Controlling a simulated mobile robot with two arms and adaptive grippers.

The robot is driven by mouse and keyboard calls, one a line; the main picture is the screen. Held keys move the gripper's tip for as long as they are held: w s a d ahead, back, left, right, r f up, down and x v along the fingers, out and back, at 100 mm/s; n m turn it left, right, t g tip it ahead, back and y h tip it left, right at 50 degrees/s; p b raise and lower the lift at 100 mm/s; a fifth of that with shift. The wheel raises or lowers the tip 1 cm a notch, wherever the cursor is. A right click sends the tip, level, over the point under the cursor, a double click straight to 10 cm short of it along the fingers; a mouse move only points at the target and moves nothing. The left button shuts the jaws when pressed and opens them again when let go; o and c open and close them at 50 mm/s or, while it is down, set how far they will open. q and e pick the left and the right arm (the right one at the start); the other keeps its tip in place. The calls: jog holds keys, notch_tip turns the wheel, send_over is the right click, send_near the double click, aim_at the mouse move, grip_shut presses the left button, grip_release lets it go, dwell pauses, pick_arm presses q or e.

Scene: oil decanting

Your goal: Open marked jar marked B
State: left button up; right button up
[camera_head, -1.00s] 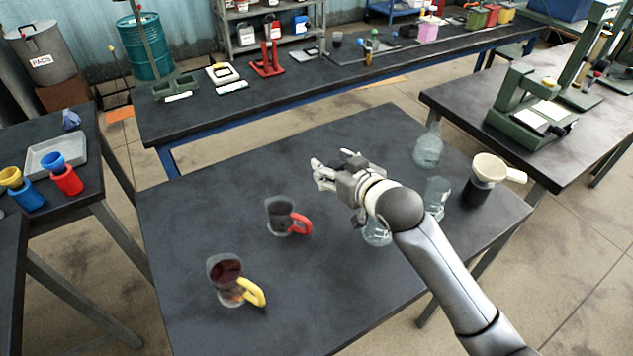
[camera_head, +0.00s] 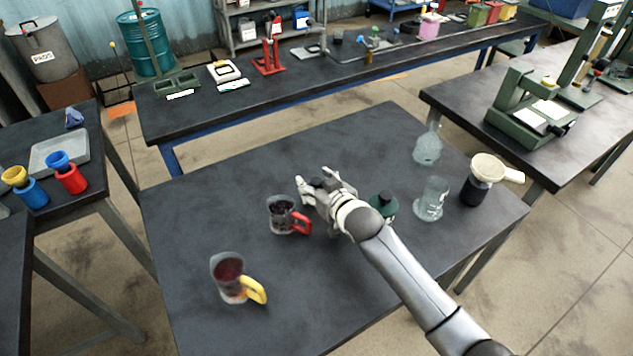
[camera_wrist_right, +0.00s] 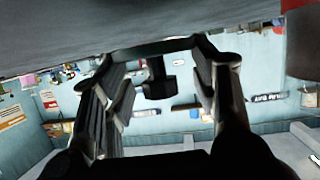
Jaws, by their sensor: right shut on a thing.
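My right gripper (camera_head: 312,190) is above the middle of the dark table, just right of and behind the red-handled jug (camera_head: 280,213). It is shut on a small dark piece, which shows between the fingers in the right wrist view (camera_wrist_right: 156,82); I cannot tell what it is. A vessel with a dark green top (camera_head: 384,204) stands just behind my right forearm, partly hidden by it. A clear flask (camera_head: 428,148) and a clear glass vessel (camera_head: 431,200) stand to the right. I cannot read a B on any of them. My left gripper is not in view.
A yellow-handled jug (camera_head: 228,278) with dark red liquid stands at front left. A dark jar topped by a cream funnel (camera_head: 487,170) is near the table's right edge. The table's (camera_head: 230,180) back left is clear.

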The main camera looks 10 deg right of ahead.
jog(key=shift+f, duration=0.1)
jog(key=shift+f, duration=0.4)
jog(key=shift+f, duration=0.1)
jog(key=o, duration=1.1)
jog(key=shift+o, duration=0.2)
